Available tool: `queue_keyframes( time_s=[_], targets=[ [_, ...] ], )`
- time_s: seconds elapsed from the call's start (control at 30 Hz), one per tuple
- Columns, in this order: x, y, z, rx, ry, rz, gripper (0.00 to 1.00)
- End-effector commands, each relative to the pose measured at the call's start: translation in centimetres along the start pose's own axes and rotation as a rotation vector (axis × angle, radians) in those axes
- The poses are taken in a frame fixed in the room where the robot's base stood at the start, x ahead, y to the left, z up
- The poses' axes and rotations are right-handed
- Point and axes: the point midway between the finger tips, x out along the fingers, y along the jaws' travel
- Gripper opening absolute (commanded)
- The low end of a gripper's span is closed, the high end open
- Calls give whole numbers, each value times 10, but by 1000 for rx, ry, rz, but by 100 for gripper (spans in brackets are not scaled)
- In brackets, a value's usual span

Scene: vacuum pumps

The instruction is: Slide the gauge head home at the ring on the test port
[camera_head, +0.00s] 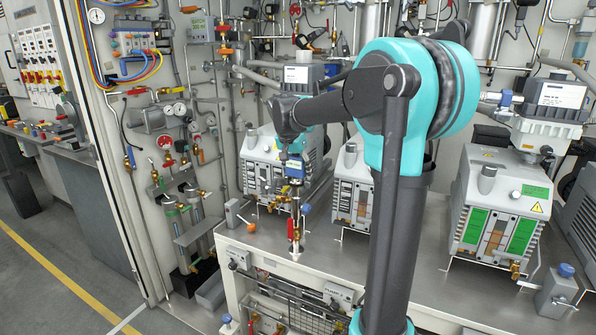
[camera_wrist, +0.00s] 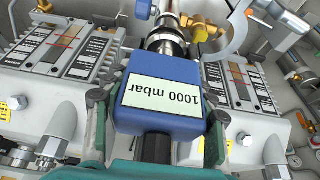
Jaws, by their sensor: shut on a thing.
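In the head view the gauge head (camera_head: 294,168) hangs below my wrist, above the bench. A metal flange (camera_wrist: 166,42) shows just past the gauge head in the wrist view. A curved grey ring piece (camera_wrist: 238,32) lies to its right. The test port (camera_head: 295,212) stands upright below the gauge head. I cannot tell whether the gauge head touches the port.
White pumps (camera_head: 263,165) stand behind the port, with another large pump (camera_head: 500,205) to the right. A red-handled valve (camera_head: 293,234) sits low on the port. The bench top (camera_head: 340,258) is clear in front. A wall of pipes and gauges (camera_head: 178,110) is at left.

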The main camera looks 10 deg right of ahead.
Motion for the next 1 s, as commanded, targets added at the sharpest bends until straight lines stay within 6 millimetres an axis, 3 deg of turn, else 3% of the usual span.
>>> queue_keyframes(
  time_s=[0.33,0.37,0.53,0.87,1.0],
  targets=[
    [4,0,1,0,0,0,14],
    [3,0,1,0,0,0,58],
    [3,0,1,0,0,0,79],
    [2,0,2,0,0,0,80],
    [-9,0,2,-1,0,-1,80]
  ],
)
